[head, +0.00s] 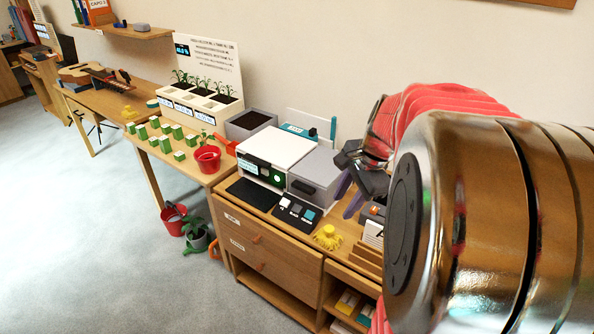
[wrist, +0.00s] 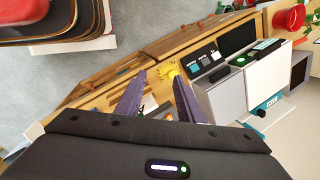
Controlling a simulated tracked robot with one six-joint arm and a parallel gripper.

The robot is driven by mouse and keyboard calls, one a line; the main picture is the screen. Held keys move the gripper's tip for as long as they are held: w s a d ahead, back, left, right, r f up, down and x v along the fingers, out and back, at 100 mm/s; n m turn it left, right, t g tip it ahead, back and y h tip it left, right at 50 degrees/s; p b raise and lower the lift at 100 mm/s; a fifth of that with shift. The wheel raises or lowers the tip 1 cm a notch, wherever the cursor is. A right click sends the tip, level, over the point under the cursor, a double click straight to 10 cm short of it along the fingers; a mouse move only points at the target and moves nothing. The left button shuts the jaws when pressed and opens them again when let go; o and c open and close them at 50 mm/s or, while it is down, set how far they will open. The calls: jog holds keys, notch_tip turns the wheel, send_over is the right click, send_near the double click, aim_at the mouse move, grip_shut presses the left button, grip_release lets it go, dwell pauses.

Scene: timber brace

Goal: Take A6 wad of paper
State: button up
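White paper with a dark letter A (head: 373,231) stands in a stepped wooden holder (head: 366,254) on the cabinet top, partly hidden behind my arm in the head view. I cannot read which size it is, so I cannot pick out the A6 wad. My gripper (head: 348,197) is above the cabinet top near the holder, its purple fingers pointing down. In the wrist view the two fingers of my gripper (wrist: 159,76) are spread apart with nothing gripped. A small white patch (wrist: 148,103) shows between them, perhaps paper, well beyond the fingers.
A white and grey machine (head: 277,155) with a dark button panel (head: 297,212) stands left of the holder. A yellow knobbly object (head: 327,237) lies in front. A red pot (head: 207,158) and green-white blocks (head: 165,143) stand farther left. An open shelf below holds stacks (head: 347,301).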

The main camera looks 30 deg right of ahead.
jog(key=s+d+f+m, duration=0.2)
jog(key=d+m, duration=0.1)
jog(key=d, duration=0.3)
jog(key=s+d+f+m, duration=0.2)
jog(key=d+f+m, duration=0.1)
jog(key=d, duration=0.3)
jog(key=s+d+f+m+t+y, duration=0.1)
jog(key=s+d+f+m, duration=0.1)
jog(key=d+m, duration=0.3)
jog(key=shift+d+f, duration=0.7)
jog(key=shift+d, duration=0.35)
jog(key=shift+x, duration=4.35)
jog(key=x, duration=0.5)
jog(key=shift+w, duration=0.15)
